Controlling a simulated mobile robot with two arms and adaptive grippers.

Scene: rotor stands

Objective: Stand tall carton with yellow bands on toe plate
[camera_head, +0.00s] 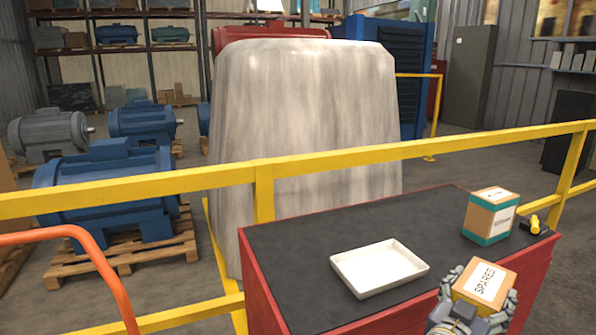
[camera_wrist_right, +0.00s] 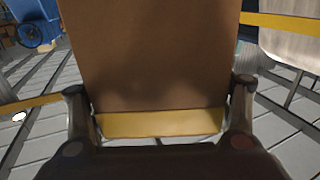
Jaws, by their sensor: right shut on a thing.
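My right gripper (camera_head: 481,290) is shut on the tall carton with yellow bands (camera_head: 487,279), near the front right of the red bench. In the head view I see mainly the carton's top, with a white label reading SPARES; its sides are mostly hidden by the gripper. In the right wrist view the brown carton (camera_wrist_right: 155,55) stands between the two fingers (camera_wrist_right: 160,88), with a yellow band along its near end. The toe plate cannot be made out in either view. My left gripper is not in view.
A red bench with a dark top (camera_head: 300,240) carries a white tray (camera_head: 350,284), a carton with teal bands (camera_head: 489,219) and a yellow-and-black object (camera_head: 531,224). A yellow rail (camera_head: 330,157) runs behind it. A curved orange tube (camera_head: 100,262) is at lower left.

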